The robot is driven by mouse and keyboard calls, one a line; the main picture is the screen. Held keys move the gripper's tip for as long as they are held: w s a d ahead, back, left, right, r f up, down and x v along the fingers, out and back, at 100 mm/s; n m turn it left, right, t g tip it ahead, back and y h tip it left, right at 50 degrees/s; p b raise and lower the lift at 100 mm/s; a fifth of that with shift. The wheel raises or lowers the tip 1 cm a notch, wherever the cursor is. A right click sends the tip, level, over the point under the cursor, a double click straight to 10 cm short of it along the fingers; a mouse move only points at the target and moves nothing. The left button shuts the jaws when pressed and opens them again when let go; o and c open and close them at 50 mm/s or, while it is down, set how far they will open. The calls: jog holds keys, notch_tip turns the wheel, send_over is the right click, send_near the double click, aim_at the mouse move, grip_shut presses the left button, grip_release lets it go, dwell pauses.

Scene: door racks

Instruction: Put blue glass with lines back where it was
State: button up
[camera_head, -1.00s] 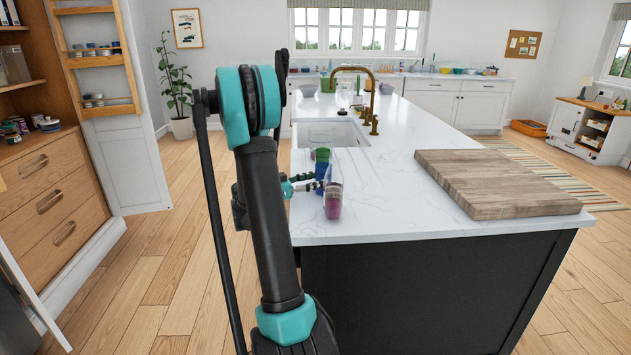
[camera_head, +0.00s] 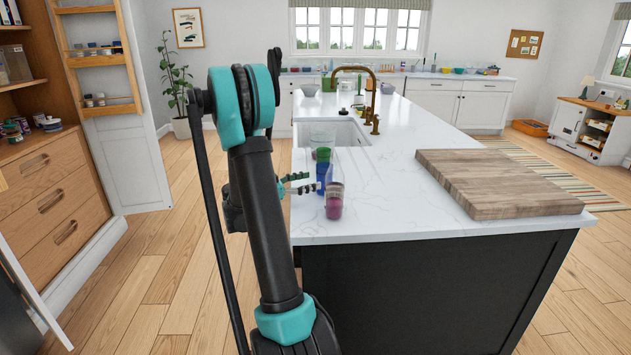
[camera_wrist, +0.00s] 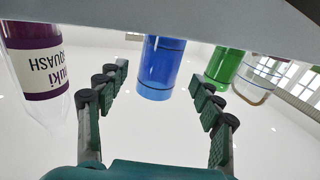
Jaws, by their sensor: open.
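The blue glass with lines (camera_head: 322,173) stands upright on the white island counter, near its left edge. In the wrist view the blue glass (camera_wrist: 161,68) is ahead, between and beyond the spread fingertips, with darker bands around it. My gripper (camera_head: 307,182) is open and empty, just left of the blue glass. In the wrist view both fingers of my gripper (camera_wrist: 160,84) show clear room on each side of the glass. The purple bottle partly covers the glass in the head view.
A purple-labelled clear bottle (camera_head: 334,205) stands close in front of the blue glass. A green glass (camera_head: 323,154) and a clear glass (camera_wrist: 262,72) stand behind it. A wooden board (camera_head: 495,183) lies to the right. The counter between is clear.

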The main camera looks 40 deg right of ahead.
jog(key=w+a, duration=0.1)
jog(key=a, duration=0.7)
jog(key=shift+w+a, duration=0.2)
jog(key=shift+a, duration=0.15)
